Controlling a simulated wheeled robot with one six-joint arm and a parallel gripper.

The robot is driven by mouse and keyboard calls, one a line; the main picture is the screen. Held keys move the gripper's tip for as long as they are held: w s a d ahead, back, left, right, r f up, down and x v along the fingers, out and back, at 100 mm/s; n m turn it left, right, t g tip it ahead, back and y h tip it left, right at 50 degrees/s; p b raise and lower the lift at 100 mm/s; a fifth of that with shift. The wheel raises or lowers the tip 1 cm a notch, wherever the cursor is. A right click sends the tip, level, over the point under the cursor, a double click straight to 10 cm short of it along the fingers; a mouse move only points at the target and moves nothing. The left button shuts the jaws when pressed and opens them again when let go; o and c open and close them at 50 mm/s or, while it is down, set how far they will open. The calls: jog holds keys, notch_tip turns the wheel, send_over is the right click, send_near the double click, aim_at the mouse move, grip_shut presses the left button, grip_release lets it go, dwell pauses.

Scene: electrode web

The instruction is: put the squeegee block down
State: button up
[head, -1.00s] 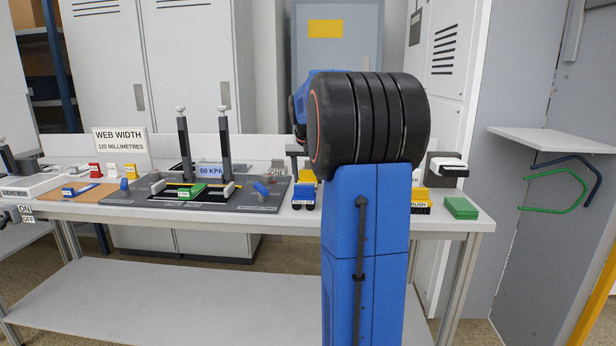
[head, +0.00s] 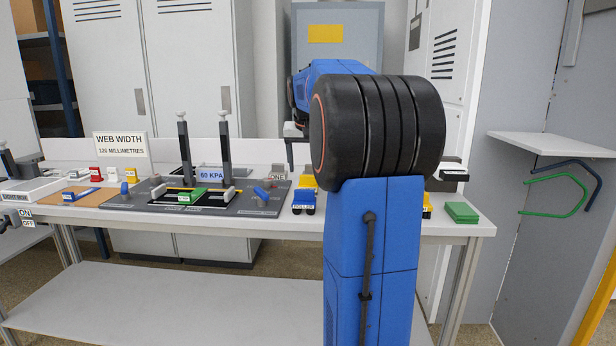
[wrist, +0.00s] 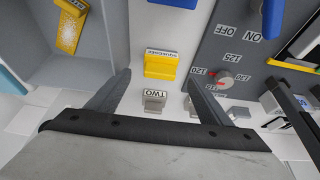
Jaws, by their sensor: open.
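The squeegee block (wrist: 161,67) is a yellow block with a white label that appears upside down in the wrist view. It sits on the white surface beside the dark grey panel. My gripper (wrist: 160,78) is open, with one dark finger on each side and a gap between them. The block shows between and just beyond the fingertips, with no visible finger contact. In the head view, a yellow block (head: 307,182) stands behind the blue roller block; its label cannot be read there. My arm hides most of the gripper in that view.
A grey block labelled TWO (wrist: 155,101) is close to the squeegee block. A dial (wrist: 226,82) is on the panel to the right. A grey tray (wrist: 45,75) holds another yellow piece. The roller block (head: 303,202) and a green block (head: 462,212) stand on the bench.

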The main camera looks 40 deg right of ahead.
jog(key=shift+v, duration=2.6)
jog(key=s+a+f+n+t+y, duration=0.15)
jog(key=s+a+f, duration=0.3)
jog(key=a, duration=0.75)
jog(key=s+a+f+n, duration=0.3)
jog(key=s+a, duration=0.2)
jog(key=a, duration=0.6)
jog(key=s+a+f+n+y, duration=0.2)
jog(key=s+a+f+n, duration=0.3)
jog(key=s+a+f, duration=0.9)
jog(key=s+f, duration=0.3)
jog(key=shift+a+f, duration=0.3)
jog(key=shift+f, duration=0.1)
jog(key=shift+o, duration=0.6)
jog(key=shift+n, duration=0.25)
